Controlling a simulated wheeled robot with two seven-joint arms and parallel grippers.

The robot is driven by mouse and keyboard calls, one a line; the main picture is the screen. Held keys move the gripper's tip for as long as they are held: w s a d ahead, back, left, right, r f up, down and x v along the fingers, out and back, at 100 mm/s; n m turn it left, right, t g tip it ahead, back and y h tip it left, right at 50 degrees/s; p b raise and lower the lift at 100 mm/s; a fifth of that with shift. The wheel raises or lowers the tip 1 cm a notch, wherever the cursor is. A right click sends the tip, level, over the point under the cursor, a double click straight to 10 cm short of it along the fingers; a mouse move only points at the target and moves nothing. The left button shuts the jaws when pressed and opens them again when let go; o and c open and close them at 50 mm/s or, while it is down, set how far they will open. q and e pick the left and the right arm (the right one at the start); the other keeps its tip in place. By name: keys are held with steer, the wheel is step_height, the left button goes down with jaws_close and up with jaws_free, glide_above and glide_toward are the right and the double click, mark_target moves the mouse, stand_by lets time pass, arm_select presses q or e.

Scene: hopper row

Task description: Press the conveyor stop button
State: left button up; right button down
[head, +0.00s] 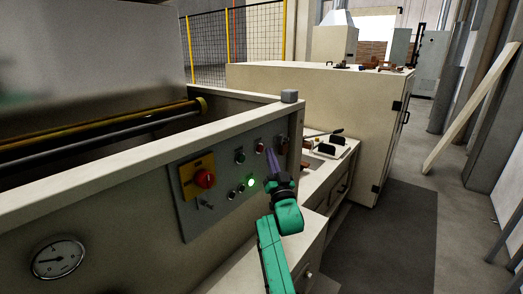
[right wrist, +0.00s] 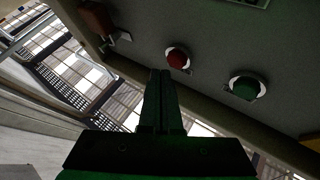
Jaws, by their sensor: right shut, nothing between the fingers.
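A control panel (head: 220,205) on the side of the cream machine carries a small red button (head: 260,149) near its upper right, with a green button (head: 240,157) to its left. In the right wrist view the red button (right wrist: 177,59) has a pale ring and lies just past my fingertips; the green button (right wrist: 244,87) is farther right. No label is readable. My right gripper (head: 269,155) is shut and empty, its tips close beside the red button. I cannot tell whether they touch. My left gripper is not in view.
A large red knob on a yellow plate (head: 186,167) is at the panel's left. A green lamp (head: 251,183) glows below the buttons. A reddish-brown part (head: 282,143) sits right of my fingers. A bench (head: 318,181) stands beyond; open floor (head: 395,240) lies right.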

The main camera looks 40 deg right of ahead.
steer(key=shift+w, duration=0.1)
stand_by(0.7)
steer(key=shift+w+a, duration=0.1)
steer(key=shift+w, duration=0.25)
steer(key=shift+w+a+b, duration=0.15)
steer(key=shift+w+b, duration=0.25)
steer(key=shift+b, duration=0.15)
stand_by(0.4)
steer(key=shift+s, duration=0.1)
steer(key=shift+s+d+p, duration=0.25)
steer(key=shift+s+p, duration=0.35)
steer(key=shift+s, duration=0.15)
steer(key=s+p, duration=0.1)
steer(key=s+d+p, duration=0.1)
steer(key=s, duration=0.1)
steer(key=s+p, duration=0.1)
steer(key=shift+s+d, duration=0.25)
steer(key=shift+s, duration=0.15)
